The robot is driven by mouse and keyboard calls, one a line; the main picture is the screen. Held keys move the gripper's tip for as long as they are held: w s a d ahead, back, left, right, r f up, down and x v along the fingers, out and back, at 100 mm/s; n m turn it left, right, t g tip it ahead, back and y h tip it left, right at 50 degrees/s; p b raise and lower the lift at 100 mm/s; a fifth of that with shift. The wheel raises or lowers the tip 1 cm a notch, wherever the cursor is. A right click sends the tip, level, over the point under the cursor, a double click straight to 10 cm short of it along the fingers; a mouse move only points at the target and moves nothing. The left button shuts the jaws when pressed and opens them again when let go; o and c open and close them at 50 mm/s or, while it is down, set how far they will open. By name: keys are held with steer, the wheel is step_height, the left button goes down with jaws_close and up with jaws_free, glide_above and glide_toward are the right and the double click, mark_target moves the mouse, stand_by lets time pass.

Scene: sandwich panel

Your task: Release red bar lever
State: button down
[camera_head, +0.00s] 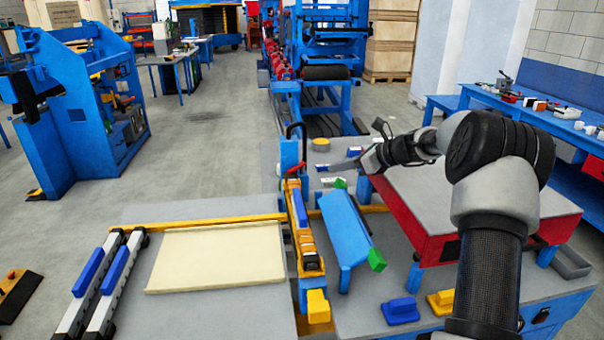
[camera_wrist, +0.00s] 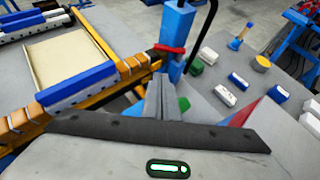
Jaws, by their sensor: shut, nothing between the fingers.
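The red bar lever (camera_head: 296,169) sits low on the blue upright post (camera_head: 290,152), at the far end of the yellow-and-blue clamp bar. In the wrist view the lever (camera_wrist: 170,49) lies roughly level across the post, just beyond my fingertips. My gripper (camera_head: 322,167) reaches in from the right, with its tips a little right of the lever in the head view. The fingers (camera_wrist: 161,88) are shut together and empty.
A cream panel (camera_head: 217,257) lies left of the clamp bar (camera_head: 303,232). A blue angled cover (camera_head: 345,228) with a green end stands right of it. A red-sided table (camera_head: 405,225) is under my arm. Small blocks and a yellow disc (camera_wrist: 260,62) lie beyond the post.

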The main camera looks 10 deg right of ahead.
steer(key=shift+w+f, duration=0.1)
steer(key=shift+w, duration=0.05)
glide_toward(295, 171)
step_height(295, 171, down, 3)
steer(key=w+a, duration=0.3)
steer(key=shift+w+a+f, duration=0.1)
steer(key=shift+w+a, duration=0.1)
steer(key=shift+w, duration=0.15)
stand_by(0.5)
